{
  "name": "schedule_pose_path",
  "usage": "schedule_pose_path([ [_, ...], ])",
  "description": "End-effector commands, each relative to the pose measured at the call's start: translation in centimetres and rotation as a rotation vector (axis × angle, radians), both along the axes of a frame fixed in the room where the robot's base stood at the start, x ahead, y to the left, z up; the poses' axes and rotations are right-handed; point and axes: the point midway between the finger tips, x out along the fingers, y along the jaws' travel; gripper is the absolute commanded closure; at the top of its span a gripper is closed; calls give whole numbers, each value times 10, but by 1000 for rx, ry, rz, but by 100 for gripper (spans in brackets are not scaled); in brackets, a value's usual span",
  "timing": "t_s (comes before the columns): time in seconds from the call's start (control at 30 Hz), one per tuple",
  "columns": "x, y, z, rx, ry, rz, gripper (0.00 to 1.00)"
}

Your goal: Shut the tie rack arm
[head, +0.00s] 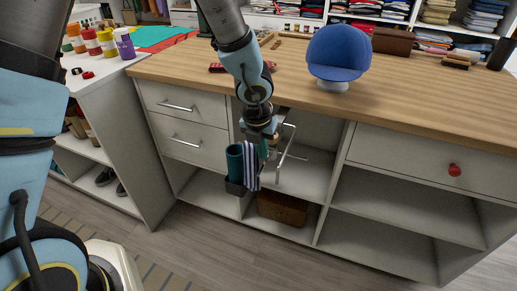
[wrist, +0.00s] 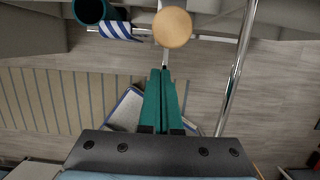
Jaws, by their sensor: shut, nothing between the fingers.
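The tie rack arm (wrist: 207,38) is a thin metal rail sticking out of the open middle bay of the counter. A blue-and-white striped tie (head: 251,165) and a rolled teal tie (head: 235,162) hang at its front; the striped tie (wrist: 122,30) and teal roll (wrist: 88,10) also show in the wrist view. A round wooden knob (wrist: 172,27) sits by the rail. My gripper (wrist: 162,72) is shut and empty, with its teal fingertips just short of the knob. In the head view the fingers are mostly hidden behind the ties.
A bright metal rod frame (head: 286,152) stands right of the ties, close to my gripper. A brown box (head: 282,208) lies on the bottom shelf. Drawers (head: 186,122) flank the bay on the left. A blue cap (head: 338,52) stands on the counter top. The floor in front is clear.

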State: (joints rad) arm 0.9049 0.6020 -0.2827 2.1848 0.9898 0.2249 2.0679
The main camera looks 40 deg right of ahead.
Motion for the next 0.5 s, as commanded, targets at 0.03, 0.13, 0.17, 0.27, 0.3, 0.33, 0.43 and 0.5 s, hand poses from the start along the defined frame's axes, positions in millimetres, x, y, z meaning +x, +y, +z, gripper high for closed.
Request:
schedule_pose_path([
  [0.03, 4, -5, 4, 1, 0, 2, 100],
  [0.13, 9, -13, 3, 0, 1, 3, 100],
  [0.17, 10, -14, 3, 1, 1, 2, 100],
  [0.27, 12, -18, 2, 2, 1, 0, 100],
  [0.3, 12, -18, 2, 2, 1, 0, 100],
  [0.33, 12, -18, 2, 2, 1, 0, 100],
  [0.43, 12, -18, 2, 1, 1, 0, 100],
  [0.5, 12, -18, 2, 2, 1, 0, 100],
])
